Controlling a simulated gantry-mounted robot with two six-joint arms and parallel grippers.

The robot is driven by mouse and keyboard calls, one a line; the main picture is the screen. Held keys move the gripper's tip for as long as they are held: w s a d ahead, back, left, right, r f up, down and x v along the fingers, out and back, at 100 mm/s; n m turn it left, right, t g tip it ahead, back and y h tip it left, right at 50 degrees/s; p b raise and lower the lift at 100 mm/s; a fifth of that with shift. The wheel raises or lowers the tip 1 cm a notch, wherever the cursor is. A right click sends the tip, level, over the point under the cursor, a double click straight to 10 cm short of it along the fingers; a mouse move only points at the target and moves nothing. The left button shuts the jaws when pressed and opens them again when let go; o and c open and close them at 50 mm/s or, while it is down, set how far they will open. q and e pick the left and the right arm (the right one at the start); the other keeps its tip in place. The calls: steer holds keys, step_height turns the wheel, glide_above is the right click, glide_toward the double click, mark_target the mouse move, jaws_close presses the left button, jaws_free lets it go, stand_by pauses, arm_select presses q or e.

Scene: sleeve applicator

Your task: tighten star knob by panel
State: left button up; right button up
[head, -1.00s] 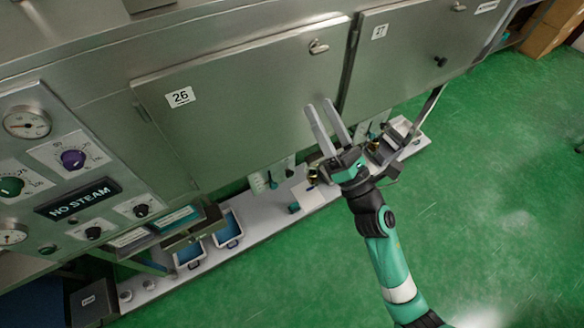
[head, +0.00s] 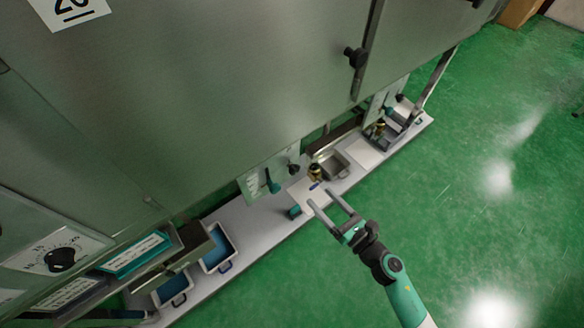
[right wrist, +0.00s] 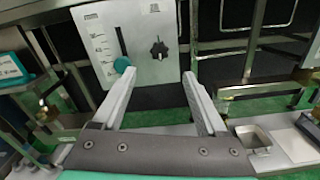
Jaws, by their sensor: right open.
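A black star knob (right wrist: 159,49) sits on a pale control panel (right wrist: 101,39) in the right wrist view. The panel also carries a vertical slot with a round teal knob (right wrist: 123,65) at its lower end. In the head view the small dark star knob (head: 293,168) shows on the panel below the big steel door. My right gripper (head: 321,195) is open and empty, in front of the panel and apart from it. In the right wrist view its fingertips (right wrist: 160,77) point at the panel, with the star knob between and above them. My left gripper is not in view.
A pale bench (head: 252,224) runs under the machine, with blue-lined trays (head: 216,250) at left. A small steel bin (head: 335,165) and a brass-coloured part (head: 315,172) stand near my right gripper. Another black knob (head: 355,56) sits at the door edge. Green floor is clear at right.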

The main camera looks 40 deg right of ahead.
mark_target(296, 171)
steer(key=w, duration=0.7)
steer(key=w+d+b, duration=0.1)
steer(key=w, duration=0.3)
steer(key=shift+w+r, duration=0.1)
steer(key=shift+w, duration=0.2)
jaws_close()
